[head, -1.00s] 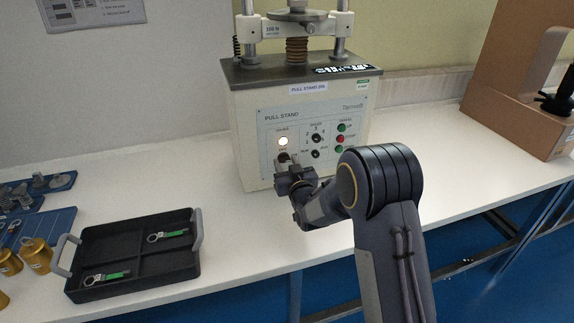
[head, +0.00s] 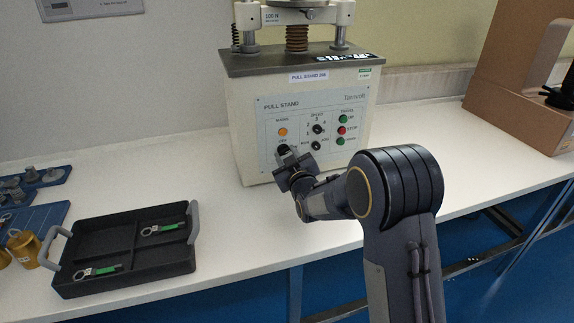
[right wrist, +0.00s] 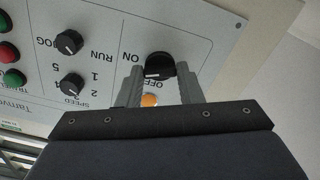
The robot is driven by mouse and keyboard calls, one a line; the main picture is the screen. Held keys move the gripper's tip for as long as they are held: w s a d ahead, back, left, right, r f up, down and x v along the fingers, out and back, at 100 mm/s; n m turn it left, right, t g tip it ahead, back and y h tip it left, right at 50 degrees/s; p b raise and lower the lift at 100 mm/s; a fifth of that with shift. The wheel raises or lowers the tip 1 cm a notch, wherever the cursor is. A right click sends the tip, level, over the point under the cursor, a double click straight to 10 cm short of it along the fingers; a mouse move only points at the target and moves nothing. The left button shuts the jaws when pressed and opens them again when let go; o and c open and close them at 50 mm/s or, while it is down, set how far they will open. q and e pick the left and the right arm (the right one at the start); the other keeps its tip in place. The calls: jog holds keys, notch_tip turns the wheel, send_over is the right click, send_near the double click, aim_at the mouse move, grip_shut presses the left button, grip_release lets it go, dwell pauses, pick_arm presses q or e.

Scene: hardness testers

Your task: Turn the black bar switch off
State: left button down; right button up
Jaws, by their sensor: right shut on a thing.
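The black bar switch (right wrist: 158,66) shows upside down in the right wrist view, on the grey panel under the mains lamp. My right gripper (right wrist: 158,80) has one finger on each side of its knob and is shut on it. A pale mark on the knob faces the OFF label. The mains lamp (head: 283,132) is dull orange and also shows in the right wrist view (right wrist: 149,99). In the head view my right gripper (head: 290,156) is at the panel's lower left and covers most of the switch. My left gripper is not in view.
The pull stand (head: 240,130) stands on the white bench. Its speed knob (head: 317,129), run/jog knob (head: 315,145) and red and green buttons (head: 342,130) are right of my gripper. A black tray (head: 122,277) with green-tagged items lies at left. A cardboard box (head: 505,85) stands at right.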

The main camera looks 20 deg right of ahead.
jog(key=n+b, duration=0.2)
jog(key=n, duration=0.1)
jog(key=shift+f, duration=0.2)
jog(key=n+b, duration=0.2)
jog(key=n, duration=0.1)
jog(key=shift+r+n, duration=0.1)
jog(key=shift+n, duration=0.2)
jog(key=n+b, duration=0.2)
jog(key=n, duration=0.1)
jog(key=shift+n+b, duration=0.7)
jog(key=shift+n, duration=1.2)
jog(key=shift+r, duration=0.1)
jog(key=o, duration=1)
